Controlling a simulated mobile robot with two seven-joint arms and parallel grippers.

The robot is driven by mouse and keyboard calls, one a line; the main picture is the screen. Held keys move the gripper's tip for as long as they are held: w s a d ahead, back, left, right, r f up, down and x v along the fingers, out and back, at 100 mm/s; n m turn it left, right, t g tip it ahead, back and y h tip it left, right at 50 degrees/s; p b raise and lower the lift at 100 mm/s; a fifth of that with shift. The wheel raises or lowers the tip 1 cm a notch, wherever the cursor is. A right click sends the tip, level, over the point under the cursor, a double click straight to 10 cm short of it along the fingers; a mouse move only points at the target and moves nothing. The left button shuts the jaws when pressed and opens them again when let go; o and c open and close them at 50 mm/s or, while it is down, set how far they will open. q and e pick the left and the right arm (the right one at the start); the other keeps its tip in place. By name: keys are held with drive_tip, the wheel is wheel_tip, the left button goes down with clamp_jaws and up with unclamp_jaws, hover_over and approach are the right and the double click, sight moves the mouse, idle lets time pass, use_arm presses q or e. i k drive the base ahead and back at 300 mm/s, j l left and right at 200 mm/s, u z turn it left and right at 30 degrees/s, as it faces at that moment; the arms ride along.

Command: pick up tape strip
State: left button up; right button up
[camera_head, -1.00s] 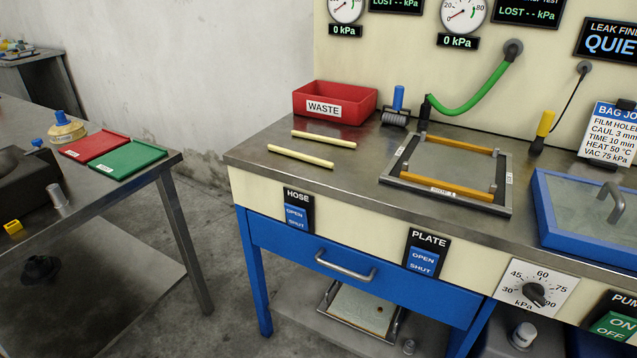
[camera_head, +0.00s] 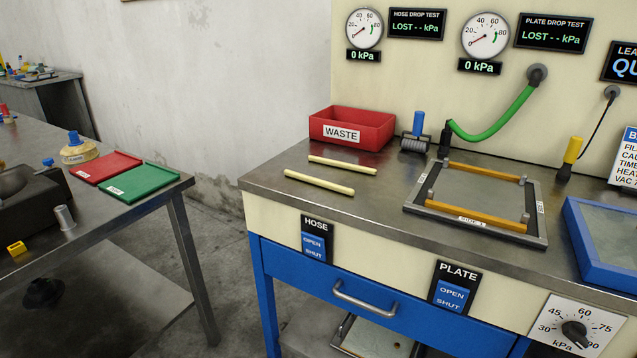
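Two cream strips lie apart on the metal bench top, left of the framed plate. The farther strip (camera_head: 342,165) is nearer the waste bin, and the nearer strip (camera_head: 319,182) lies closer to the bench's front edge. Two orange-yellow strips lie on the grey framed plate (camera_head: 416,200), one along its back side (camera_head: 484,171) and one along its front side (camera_head: 478,217). I cannot tell from their looks which strips are the tape. Neither of my grippers is in view.
A red waste bin (camera_head: 385,133) and a blue-handled roller (camera_head: 418,126) stand behind the strips. A green hose (camera_head: 500,122) reaches down behind the plate. A blue-framed lid (camera_head: 606,251) lies at right. A side table (camera_head: 110,218) stands left across a floor gap.

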sight(337, 188)
drive_tip(key=i+j, duration=0.25)
drive_tip(key=j, duration=0.15)
drive_tip(key=i+j, duration=0.3)
drive_tip(key=j, duration=0.15)
drive_tip(key=i+j, duration=0.25)
drive_tip(key=j, duration=0.15)
drive_tip(key=i+j+z, duration=0.1)
drive_tip(key=z, duration=0.4)
drive_tip(key=j+z, duration=0.15)
drive_tip(key=z, duration=0.35)
